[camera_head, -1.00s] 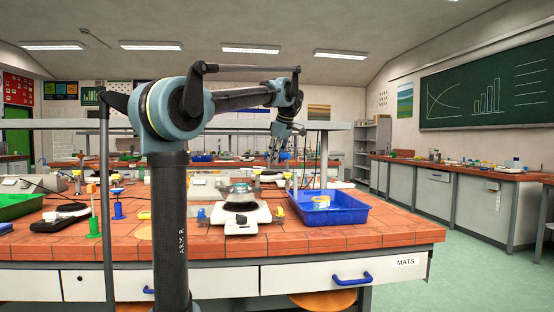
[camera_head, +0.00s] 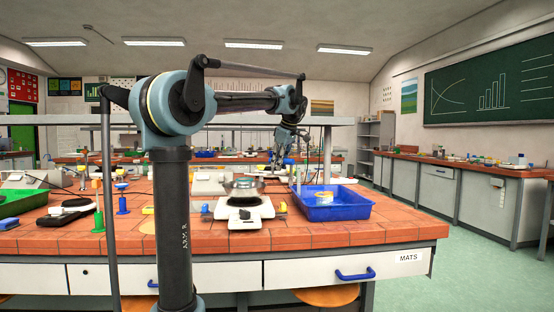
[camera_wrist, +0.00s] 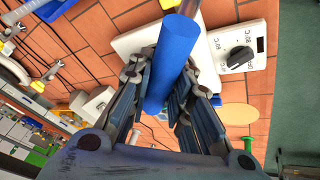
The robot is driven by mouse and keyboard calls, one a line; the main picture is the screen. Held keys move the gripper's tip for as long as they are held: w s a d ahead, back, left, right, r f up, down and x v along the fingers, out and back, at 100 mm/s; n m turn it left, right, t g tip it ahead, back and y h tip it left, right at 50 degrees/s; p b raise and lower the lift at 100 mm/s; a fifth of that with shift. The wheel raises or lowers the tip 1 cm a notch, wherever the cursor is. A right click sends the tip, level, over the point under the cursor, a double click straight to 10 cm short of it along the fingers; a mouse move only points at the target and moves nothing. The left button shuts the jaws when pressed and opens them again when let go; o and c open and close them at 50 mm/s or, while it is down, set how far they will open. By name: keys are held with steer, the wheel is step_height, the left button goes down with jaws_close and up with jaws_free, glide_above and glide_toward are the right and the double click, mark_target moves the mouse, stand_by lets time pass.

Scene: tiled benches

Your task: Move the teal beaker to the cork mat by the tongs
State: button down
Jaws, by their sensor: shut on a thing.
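My gripper (camera_wrist: 160,100) is shut on a bright blue cylinder (camera_wrist: 172,62), which stands between its fingers in the wrist view. I cannot tell whether this is the teal beaker; no other beaker of that colour can be made out. In the head view my gripper (camera_head: 283,163) is small, above the far side of the near bench. A round tan mat (camera_head: 148,228), likely the cork mat, lies near the bench's front, partly behind my arm. It also shows in the wrist view (camera_wrist: 238,113), right of the gripper. I cannot make out the tongs.
A white hotplate (camera_head: 238,213) bearing a shiny dish (camera_head: 244,187) stands mid-bench. Green (camera_head: 99,219) and blue (camera_head: 122,204) stands are at left. The tiled front strip is mostly clear.

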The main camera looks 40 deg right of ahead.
mark_target(273, 170)
steer(key=shift+f, duration=2.2)
steer(key=c, duration=2)
jaws_free()
jaws_close()
steer(key=shift+w+a, duration=0.25)
steer(key=shift+w, duration=0.45)
steer(key=shift+w+a, duration=0.25)
steer(key=shift+w, duration=0.4)
